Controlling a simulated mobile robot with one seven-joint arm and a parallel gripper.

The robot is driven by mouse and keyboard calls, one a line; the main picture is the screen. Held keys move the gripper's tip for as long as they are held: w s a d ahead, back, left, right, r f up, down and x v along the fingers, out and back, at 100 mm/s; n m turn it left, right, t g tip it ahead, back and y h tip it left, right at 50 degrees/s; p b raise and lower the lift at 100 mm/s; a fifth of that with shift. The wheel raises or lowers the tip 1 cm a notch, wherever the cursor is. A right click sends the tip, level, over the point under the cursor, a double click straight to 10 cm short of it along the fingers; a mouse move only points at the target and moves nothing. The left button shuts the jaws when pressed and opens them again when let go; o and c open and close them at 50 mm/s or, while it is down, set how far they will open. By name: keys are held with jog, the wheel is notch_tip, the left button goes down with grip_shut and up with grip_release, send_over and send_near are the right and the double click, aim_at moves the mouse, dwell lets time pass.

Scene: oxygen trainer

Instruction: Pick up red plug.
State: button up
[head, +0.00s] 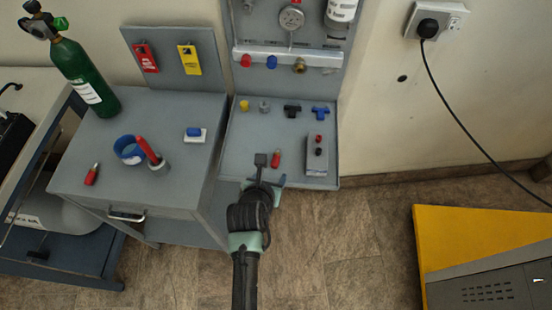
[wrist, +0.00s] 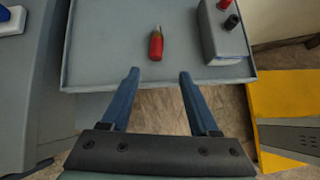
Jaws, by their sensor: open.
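A red plug (head: 276,159) with a darker metallic tip lies on the grey shelf of the wall panel, near its front edge. In the wrist view the red plug (wrist: 156,44) is at upper centre, its tip pointing away from me. My gripper (head: 266,182) is at the front edge of that shelf. In the wrist view my gripper (wrist: 158,74) is open and empty, its two blue fingers apart. The plug lies just beyond the fingertips, roughly centred between them and not touched. A similar red piece (head: 91,175) lies on the grey cabinet at left.
A grey box (head: 316,167) with a red and a black fitting stands right of the plug. Several small fittings, including a blue one (head: 321,112), stand farther back on the shelf (head: 250,140). A yellow unit (head: 470,235) is at lower right.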

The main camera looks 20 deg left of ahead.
aim_at(273, 166)
jog(key=shift+a+b+x, duration=0.2)
jog(key=shift+b+x, duration=0.1)
jog(key=shift+x, duration=1.2)
jog(key=shift+a+b+x, duration=0.15)
jog(key=shift+b+x, duration=0.1)
jog(key=shift+x, duration=1.25)
jog(key=shift+w+r, duration=0.1)
grip_shut()
